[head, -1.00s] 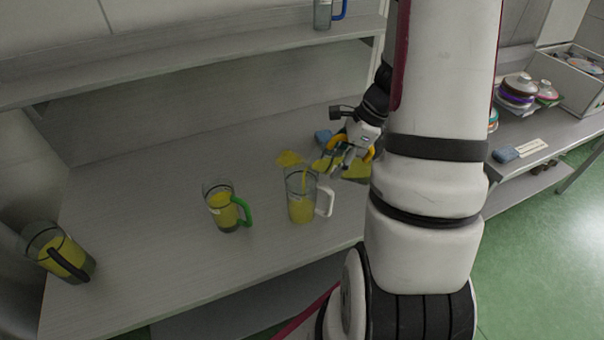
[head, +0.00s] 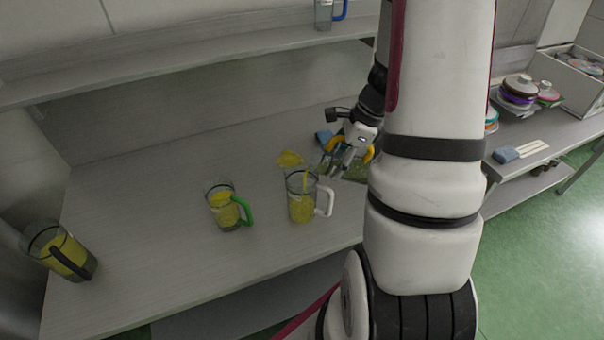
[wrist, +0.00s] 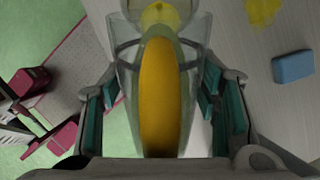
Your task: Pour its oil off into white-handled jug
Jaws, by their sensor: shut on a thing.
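My gripper (head: 352,146) is shut on a clear jug with a yellow handle (wrist: 158,95). It holds this jug tilted above the right side of the white-handled jug (head: 301,208). A thin yellow stream runs from the tilted jug's lip into the white-handled jug, which stands upright and holds a good amount of yellow oil. The tilted jug's body is partly hidden by my gripper and arm; a dull green layer shows in it. In the wrist view the yellow handle lies between the fingers, and the stream shows at the top.
A yellow puddle (head: 290,159) lies on the table behind the white-handled jug. A green-handled jug (head: 223,209) and a black-handled jug (head: 62,253) stand to the left. A blue sponge (wrist: 293,67) lies near the puddle. A blue-handled jug (head: 325,14) stands on the shelf above.

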